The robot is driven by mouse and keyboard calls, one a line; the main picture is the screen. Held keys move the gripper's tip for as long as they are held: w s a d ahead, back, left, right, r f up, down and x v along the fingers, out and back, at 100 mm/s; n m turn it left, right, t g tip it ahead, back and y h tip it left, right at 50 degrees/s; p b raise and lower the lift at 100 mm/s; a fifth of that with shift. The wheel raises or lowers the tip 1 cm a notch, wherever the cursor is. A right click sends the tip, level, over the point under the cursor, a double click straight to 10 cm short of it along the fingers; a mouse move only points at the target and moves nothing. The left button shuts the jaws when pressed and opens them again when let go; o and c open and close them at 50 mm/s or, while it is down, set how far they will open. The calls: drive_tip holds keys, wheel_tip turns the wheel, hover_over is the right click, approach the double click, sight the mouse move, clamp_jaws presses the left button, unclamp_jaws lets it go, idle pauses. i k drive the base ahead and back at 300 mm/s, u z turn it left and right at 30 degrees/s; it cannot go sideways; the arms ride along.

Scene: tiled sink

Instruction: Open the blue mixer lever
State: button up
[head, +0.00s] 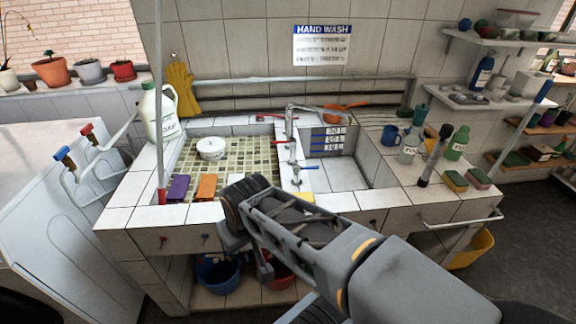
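A blue lever (306,167) sticks out to the right from a chrome fitting on the tiled divider between the two basins. A red lever (277,143) sticks out to the left from the fittings behind it. The chrome mixer spout (305,108) rises further back. My gripper (250,258) hangs below and left of the lever, in front of the counter's front face, apart from the lever. Its fingers are small and partly hidden by my wrist, so I cannot tell whether they are open. My forearm covers part of the counter front.
A white bowl (211,148), a purple sponge (178,188) and an orange sponge (206,187) are in the left basin. A white jug (158,113) stands left. Bottles and a blue mug (389,134) stand right. Blue (217,274) and red buckets are below.

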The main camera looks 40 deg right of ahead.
sight(296, 168)
drive_tip(key=u, duration=2.2)
drive_tip(key=k, duration=0.35)
drive_tip(key=z, duration=2.8)
drive_tip(key=i, duration=0.5)
drive_tip(key=z, duration=0.1)
